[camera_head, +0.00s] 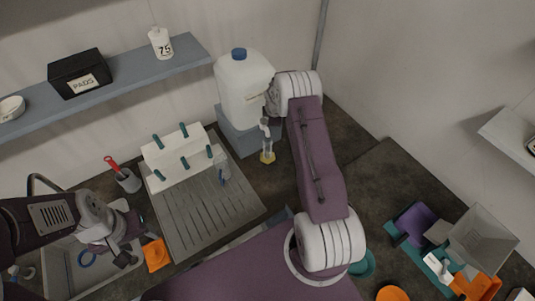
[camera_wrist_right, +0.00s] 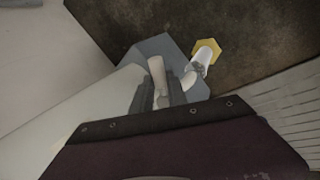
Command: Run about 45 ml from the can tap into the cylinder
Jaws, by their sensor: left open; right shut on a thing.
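The white can (camera_head: 243,92) with a blue cap stands on a blue-grey block (camera_head: 237,137), at the back of the counter. The cylinder (camera_head: 266,141), clear with a yellow foot (camera_head: 267,157), stands upright in front of the block. My right gripper (camera_wrist_right: 158,92) is shut on the pale tap lever (camera_wrist_right: 156,70) at the can's side; my own arm mostly hides this in the head view. In the right wrist view the spout (camera_wrist_right: 188,79) points at the cylinder's mouth (camera_wrist_right: 205,56). Its liquid level cannot be read. My left gripper (camera_head: 129,253) is open and empty over the sink.
A draining board (camera_head: 205,215) with a white peg rack (camera_head: 180,158) lies left of the cylinder. A beaker with a red-handled tool (camera_head: 128,181) stands near the sink (camera_head: 62,270). A grey bin (camera_head: 483,240) and coloured parts lie at right.

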